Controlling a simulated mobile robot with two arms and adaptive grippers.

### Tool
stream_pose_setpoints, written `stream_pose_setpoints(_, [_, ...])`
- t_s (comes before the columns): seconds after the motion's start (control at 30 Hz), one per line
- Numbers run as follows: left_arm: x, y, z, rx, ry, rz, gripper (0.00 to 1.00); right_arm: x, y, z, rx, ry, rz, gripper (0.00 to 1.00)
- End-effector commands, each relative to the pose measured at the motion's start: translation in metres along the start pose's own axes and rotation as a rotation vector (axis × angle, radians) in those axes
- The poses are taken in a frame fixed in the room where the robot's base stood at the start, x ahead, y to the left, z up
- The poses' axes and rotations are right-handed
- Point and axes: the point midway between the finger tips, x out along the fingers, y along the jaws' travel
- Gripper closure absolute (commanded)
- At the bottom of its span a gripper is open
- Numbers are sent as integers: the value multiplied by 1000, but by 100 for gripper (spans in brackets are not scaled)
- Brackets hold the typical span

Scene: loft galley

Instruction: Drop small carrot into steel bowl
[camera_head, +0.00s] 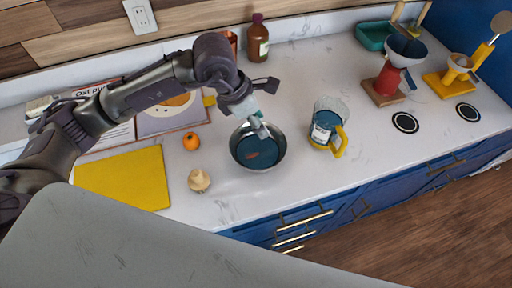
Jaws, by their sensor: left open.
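A round steel bowl (280,158) stands on the white counter, its inside dark blue-grey. A small reddish piece, which looks like the small carrot (252,155), shows low inside the bowl, left of its middle. It is too small to see clearly. My left gripper (264,110) is at the bowl's far rim, pointing down over it. It is open, with its fingers apart and nothing visible between them. It hides part of the far rim. I cannot tell whether a finger touches the bowl. My right gripper is not in view.
A glass jar with a yellow handle (325,126) stands right of the bowl. An orange fruit (191,141), a mushroom-like item (199,180) and a yellow board (125,178) lie left. A brown bottle (257,40) stands behind. Counter is clear before the coasters (405,122).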

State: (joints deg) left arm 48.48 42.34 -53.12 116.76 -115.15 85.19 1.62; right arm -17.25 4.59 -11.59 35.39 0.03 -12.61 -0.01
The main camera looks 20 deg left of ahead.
Motion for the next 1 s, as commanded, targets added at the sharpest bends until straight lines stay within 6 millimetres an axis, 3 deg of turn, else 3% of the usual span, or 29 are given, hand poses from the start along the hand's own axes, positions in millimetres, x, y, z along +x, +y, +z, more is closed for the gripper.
stream_pose_setpoints(0.53, [-100, 1, 1, 0, -3, 4, 52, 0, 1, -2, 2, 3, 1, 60])
stream_pose_setpoints(0.7, [-115, 0, 0, 0, -1, 2, 52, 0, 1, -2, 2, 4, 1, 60])
stream_pose_setpoints(1.0, [-117, 0, 0, 0, -1, 1, 52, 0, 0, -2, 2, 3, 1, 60])
